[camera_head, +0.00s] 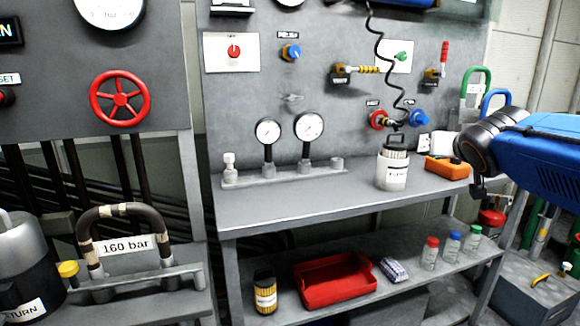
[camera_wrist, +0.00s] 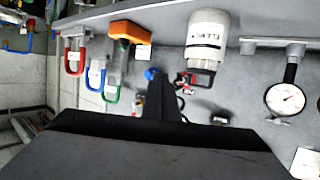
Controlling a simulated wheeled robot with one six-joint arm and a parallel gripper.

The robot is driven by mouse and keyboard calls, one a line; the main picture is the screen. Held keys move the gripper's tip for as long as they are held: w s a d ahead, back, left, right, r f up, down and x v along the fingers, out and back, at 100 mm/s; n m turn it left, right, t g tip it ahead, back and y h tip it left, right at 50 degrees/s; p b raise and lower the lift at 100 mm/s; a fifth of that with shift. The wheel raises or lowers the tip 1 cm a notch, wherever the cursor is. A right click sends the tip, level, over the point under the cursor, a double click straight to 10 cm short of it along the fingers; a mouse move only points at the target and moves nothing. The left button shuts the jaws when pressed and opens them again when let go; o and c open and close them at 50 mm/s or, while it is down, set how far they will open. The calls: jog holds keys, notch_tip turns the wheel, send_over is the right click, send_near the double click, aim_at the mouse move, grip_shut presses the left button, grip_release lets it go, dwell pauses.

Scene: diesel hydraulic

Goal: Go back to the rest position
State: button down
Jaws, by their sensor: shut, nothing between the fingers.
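My blue arm (camera_head: 540,160) reaches in from the right edge in the head view, in front of the right end of the workbench. My gripper (camera_head: 478,188) is the small dark part at the arm's left end, shut and apart from the things on the bench. In the wrist view, which looks upside down, my gripper (camera_wrist: 163,78) shows as a dark shape in the lower middle with nothing held. The white filter canister (camera_head: 392,170) stands on the bench left of the gripper; it also shows in the wrist view (camera_wrist: 207,38).
An orange tool (camera_head: 447,168) lies on the bench close to my gripper. Two gauges (camera_head: 309,126) stand along the bench back. Green and blue shackles (camera_head: 495,100) hang behind the arm. The lower shelf holds a red tray (camera_head: 335,290) and several bottles. The bench's left front is clear.

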jog(key=s+a+f+n+g+y, duration=0.1)
jog(key=s+a+f+g, duration=0.2)
jog(key=s+f, duration=0.6)
jog(key=s+a+f+n+g+y, duration=0.1)
jog(key=s+a+f+g, duration=0.1)
jog(key=s+f, duration=0.7)
jog(key=s+a+f+n+g+y, duration=0.1)
jog(key=s+a+f+g, duration=0.2)
jog(key=s+f, duration=0.6)
jog(key=shift+s+a+f+g+y, duration=0.3)
jog(key=shift+f+g, duration=0.2)
jog(key=shift+f, duration=0.1)
